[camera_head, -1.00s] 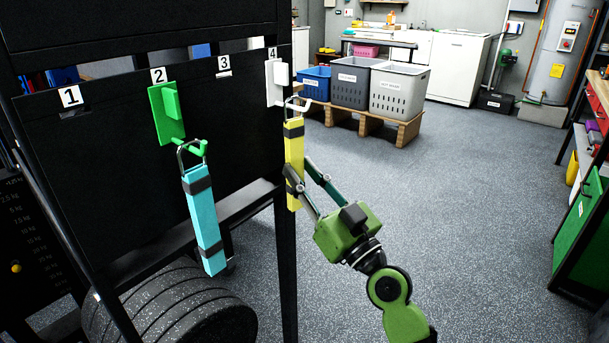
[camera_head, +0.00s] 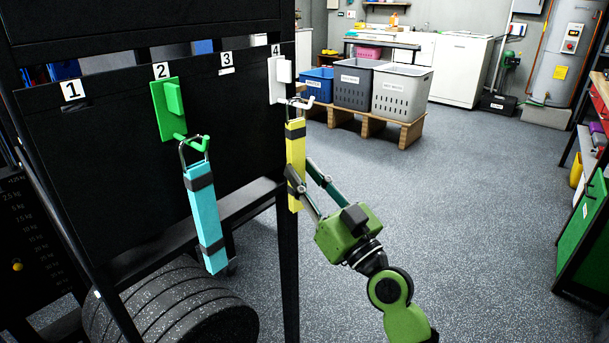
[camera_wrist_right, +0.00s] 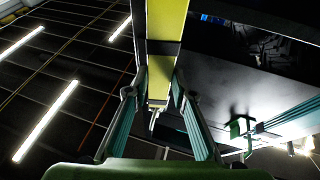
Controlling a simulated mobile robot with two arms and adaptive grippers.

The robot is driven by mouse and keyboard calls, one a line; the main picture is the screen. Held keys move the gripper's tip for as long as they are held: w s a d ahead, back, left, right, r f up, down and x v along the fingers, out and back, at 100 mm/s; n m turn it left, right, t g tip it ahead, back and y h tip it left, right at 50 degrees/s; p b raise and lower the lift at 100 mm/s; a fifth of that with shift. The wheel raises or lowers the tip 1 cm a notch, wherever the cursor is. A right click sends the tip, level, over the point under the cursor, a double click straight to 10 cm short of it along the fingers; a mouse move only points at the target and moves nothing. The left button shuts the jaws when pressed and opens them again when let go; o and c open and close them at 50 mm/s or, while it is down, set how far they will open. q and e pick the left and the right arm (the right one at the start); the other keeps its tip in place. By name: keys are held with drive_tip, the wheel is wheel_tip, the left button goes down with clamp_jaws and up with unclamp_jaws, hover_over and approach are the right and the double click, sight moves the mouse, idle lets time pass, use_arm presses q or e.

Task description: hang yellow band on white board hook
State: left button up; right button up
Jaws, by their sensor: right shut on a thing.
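The yellow band (camera_head: 295,152) with dark straps hangs upright at the right edge of the black rack, right under the white board (camera_head: 277,80) with its hook (camera_head: 300,102) at number 4. The band's top loop is at the hook; I cannot tell whether it is around the hook or only beside it. My right gripper (camera_head: 302,190) is shut on the band's lower part. In the right wrist view the yellow band (camera_wrist_right: 166,30) runs up between the fingers (camera_wrist_right: 158,92). My left gripper is not in view.
A cyan band (camera_head: 205,220) hangs from the green board's hook (camera_head: 168,108) at number 2. Weight plates (camera_head: 170,308) lie below the rack. Baskets (camera_head: 401,92) stand on a pallet behind. The floor (camera_head: 480,200) to the right is clear.

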drive_tip(key=o, duration=1.2)
drive_tip(key=shift+s+d, duration=0.1)
